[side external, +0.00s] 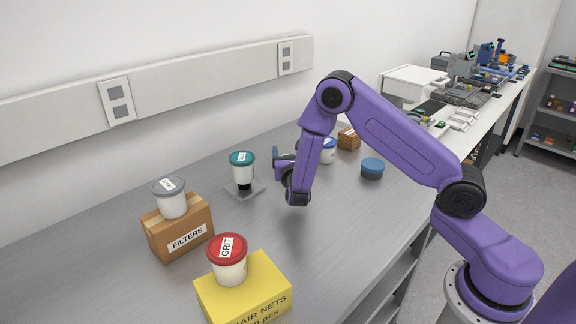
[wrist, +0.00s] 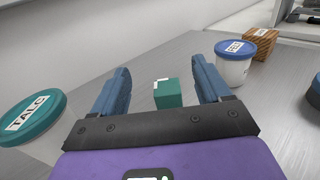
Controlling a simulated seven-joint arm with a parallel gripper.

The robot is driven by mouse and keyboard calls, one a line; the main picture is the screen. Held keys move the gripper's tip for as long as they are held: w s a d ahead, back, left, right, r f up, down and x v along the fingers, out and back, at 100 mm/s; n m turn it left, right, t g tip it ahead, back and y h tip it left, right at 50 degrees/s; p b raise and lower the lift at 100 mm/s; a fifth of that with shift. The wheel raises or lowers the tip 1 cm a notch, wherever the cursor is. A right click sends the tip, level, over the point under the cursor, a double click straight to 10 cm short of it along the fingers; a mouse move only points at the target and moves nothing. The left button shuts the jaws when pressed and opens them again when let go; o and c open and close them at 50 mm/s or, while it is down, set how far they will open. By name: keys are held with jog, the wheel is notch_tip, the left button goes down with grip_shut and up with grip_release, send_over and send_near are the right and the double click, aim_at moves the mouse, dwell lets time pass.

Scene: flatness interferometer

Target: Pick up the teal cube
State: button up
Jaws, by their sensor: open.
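The teal cube (wrist: 168,93) sits on the grey bench in the wrist view, with a small white label on its upper left. It appears between the two blue fingers of my gripper (wrist: 160,68), nearer the right one, with gaps on both sides. My gripper is open and empty. How far the cube lies from the fingers in depth is hard to tell. In the side external view my gripper (side external: 281,164) is low over the bench, and I cannot make out the cube there; my arm likely hides it.
A teal-lidded TALC tub (wrist: 30,117) stands left, on a stand (side external: 246,192). A blue-lidded tub (wrist: 235,65) and wooden block (wrist: 258,42) are right. A blue round container (side external: 372,169), FILTERS box (side external: 179,228) and yellow box (side external: 245,288) with tubs on top stand around.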

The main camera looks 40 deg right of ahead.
jog(key=f, duration=0.6)
jog(key=shift+w+d, duration=0.3)
jog(key=shift+x, duration=3.35)
jog(key=shift+r, duration=0.1)
jog(key=c, duration=1.2)
jog(key=shift+r, duration=0.1)
jog(key=shift+c, duration=0.2)
